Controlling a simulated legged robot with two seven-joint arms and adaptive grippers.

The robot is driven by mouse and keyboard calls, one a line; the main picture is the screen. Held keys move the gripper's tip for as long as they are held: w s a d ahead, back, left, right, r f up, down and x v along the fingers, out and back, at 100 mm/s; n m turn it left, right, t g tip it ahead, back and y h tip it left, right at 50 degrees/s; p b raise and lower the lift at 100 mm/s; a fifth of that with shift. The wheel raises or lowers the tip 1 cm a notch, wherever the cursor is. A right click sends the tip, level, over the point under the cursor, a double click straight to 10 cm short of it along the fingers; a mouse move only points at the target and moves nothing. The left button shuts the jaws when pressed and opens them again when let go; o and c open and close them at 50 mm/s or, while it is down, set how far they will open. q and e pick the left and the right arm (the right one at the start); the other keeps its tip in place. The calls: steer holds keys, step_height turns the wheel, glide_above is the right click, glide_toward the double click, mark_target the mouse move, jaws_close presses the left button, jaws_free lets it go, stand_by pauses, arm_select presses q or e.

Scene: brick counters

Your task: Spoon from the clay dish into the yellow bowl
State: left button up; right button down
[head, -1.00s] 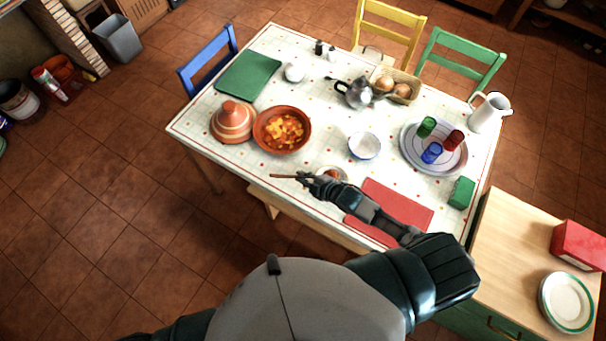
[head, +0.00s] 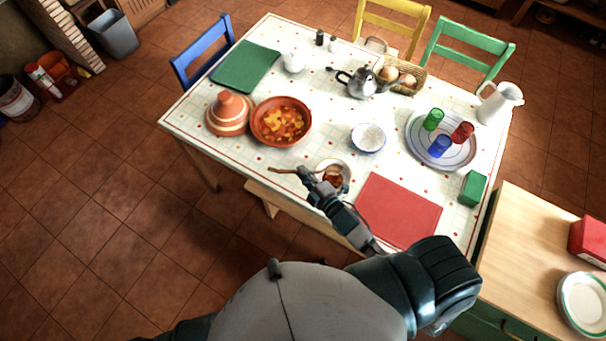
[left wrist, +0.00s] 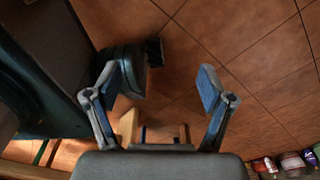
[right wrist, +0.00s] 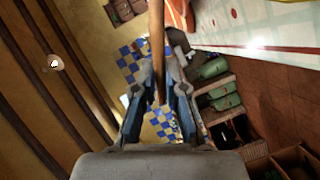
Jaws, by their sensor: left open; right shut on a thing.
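My right gripper (head: 306,177) is shut on a thin brown wooden stick, likely the spoon's handle (head: 282,170), at the table's near edge. The stick points left; its other end is hard to make out. In the right wrist view the stick (right wrist: 158,45) stands between the closed fingers (right wrist: 160,95). The clay dish (head: 307,133) of orange stew lies beyond and left of the gripper. A small pale bowl (head: 347,167) with reddish-brown contents is just right of it. No clearly yellow bowl shows. My left gripper (left wrist: 160,85) is open and empty over the floor.
A striped clay lid (head: 228,115) stands left of the dish. A white bowl (head: 368,138), a red mat (head: 400,210) and a plate with several cups (head: 462,155) lie to the right. A teapot (head: 360,83) is farther back. A wooden bench (head: 262,192) is below the near edge.

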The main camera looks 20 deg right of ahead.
arm_select(q)
steer(key=w+d+r+b, duration=0.2)
steer(key=w+b, duration=0.2)
steer(key=w, duration=0.6)
steer(key=shift+b, duration=0.4)
arm_select(e)
steer(key=shift+s+f+t, duration=0.15)
steer(key=shift+t, duration=0.95)
arm_select(q)
steer(key=shift+d, duration=0.1)
